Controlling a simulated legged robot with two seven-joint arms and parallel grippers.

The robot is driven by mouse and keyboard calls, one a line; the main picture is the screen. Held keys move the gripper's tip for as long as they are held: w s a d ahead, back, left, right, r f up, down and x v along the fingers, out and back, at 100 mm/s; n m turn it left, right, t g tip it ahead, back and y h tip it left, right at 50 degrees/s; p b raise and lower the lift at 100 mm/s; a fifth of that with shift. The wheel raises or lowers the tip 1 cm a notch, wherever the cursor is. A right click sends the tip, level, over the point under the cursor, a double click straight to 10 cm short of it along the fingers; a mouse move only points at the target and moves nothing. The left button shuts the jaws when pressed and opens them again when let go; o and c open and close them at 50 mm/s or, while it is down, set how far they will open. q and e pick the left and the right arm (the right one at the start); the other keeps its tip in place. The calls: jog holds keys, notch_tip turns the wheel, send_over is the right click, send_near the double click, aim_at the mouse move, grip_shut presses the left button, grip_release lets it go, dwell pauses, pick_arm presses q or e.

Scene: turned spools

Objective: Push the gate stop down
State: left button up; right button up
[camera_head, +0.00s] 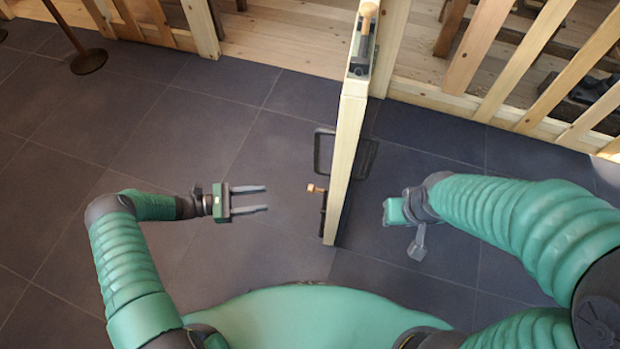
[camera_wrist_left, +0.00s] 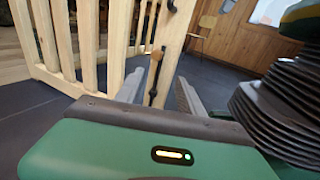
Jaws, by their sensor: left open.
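The gate stop (camera_head: 316,188) shows a copper-coloured knob on a dark fitting, on the left face of the wooden gate (camera_head: 346,150), near its end closest to me.
A black pull handle (camera_head: 324,152) sticks out from the gate. A latch (camera_head: 360,50) with a wooden knob sits at the far end. Wooden railings (camera_head: 500,50) stand behind. A post base (camera_head: 88,62) is at far left. The tiled floor around my left gripper is clear.

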aim_at(311, 186)
pick_arm(q)
jog(key=shift+n+t, duration=0.3)
jog(key=shift+t, duration=0.1)
jog(key=b+x, duration=0.2)
jog(key=x, duration=1.4)
jog(key=shift+w+d+r, duration=0.1)
jog(key=shift+w+d, duration=0.05)
jog(key=shift+d, duration=0.15)
grip_shut()
jog(key=shift+w, duration=0.1)
jog(key=shift+w+a+r, duration=0.15)
